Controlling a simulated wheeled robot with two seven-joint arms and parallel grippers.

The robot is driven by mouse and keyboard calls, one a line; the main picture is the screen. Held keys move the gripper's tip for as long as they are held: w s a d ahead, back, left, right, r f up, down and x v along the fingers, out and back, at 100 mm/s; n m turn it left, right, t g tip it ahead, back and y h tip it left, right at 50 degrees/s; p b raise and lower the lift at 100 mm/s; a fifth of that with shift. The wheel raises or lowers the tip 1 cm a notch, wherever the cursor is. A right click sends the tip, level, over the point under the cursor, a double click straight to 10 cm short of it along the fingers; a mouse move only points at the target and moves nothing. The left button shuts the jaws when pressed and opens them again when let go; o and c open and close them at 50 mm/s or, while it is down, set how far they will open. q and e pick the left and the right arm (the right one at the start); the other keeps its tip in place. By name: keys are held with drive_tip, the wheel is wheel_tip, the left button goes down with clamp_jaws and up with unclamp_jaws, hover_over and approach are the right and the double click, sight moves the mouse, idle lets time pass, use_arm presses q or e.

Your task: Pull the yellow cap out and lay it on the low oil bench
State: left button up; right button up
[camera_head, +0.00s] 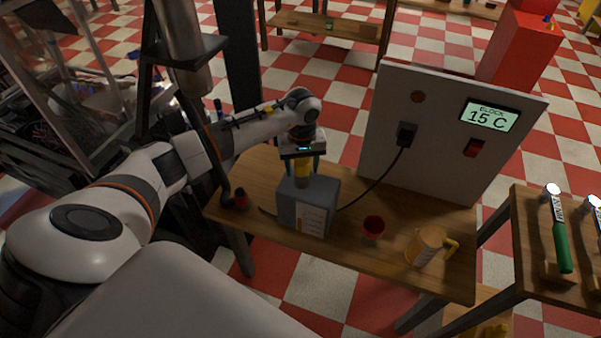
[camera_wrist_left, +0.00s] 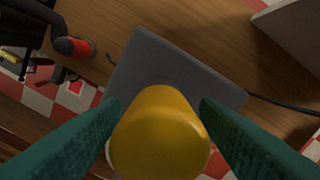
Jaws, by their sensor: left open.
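The yellow cap (camera_head: 303,170) sits upright on top of a dark grey box (camera_head: 322,190) on the wooden bench. My left gripper (camera_head: 302,165) is above the box, pointing down, with its fingers on either side of the cap. In the left wrist view the cap (camera_wrist_left: 160,135) is between the two green fingers (camera_wrist_left: 160,128). The fingers are open, and a gap to the cap shows at least on the left tip. The grey box also shows in the left wrist view (camera_wrist_left: 165,60). I cannot tell which bench is the low oil bench. My right gripper is not in view.
A red cup (camera_head: 373,228) and a yellow jug (camera_head: 427,246) stand on the bench (camera_head: 270,232) right of the box. A grey panel (camera_head: 430,110) with a 15 C display stands behind, its cable running to the box. A side bench (camera_head: 535,290) holds green-handled tools.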

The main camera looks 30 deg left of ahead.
use_arm(q)
drive_tip(key=shift+b, duration=0.3)
idle(0.9)
idle(0.3)
drive_tip(key=c, duration=0.9)
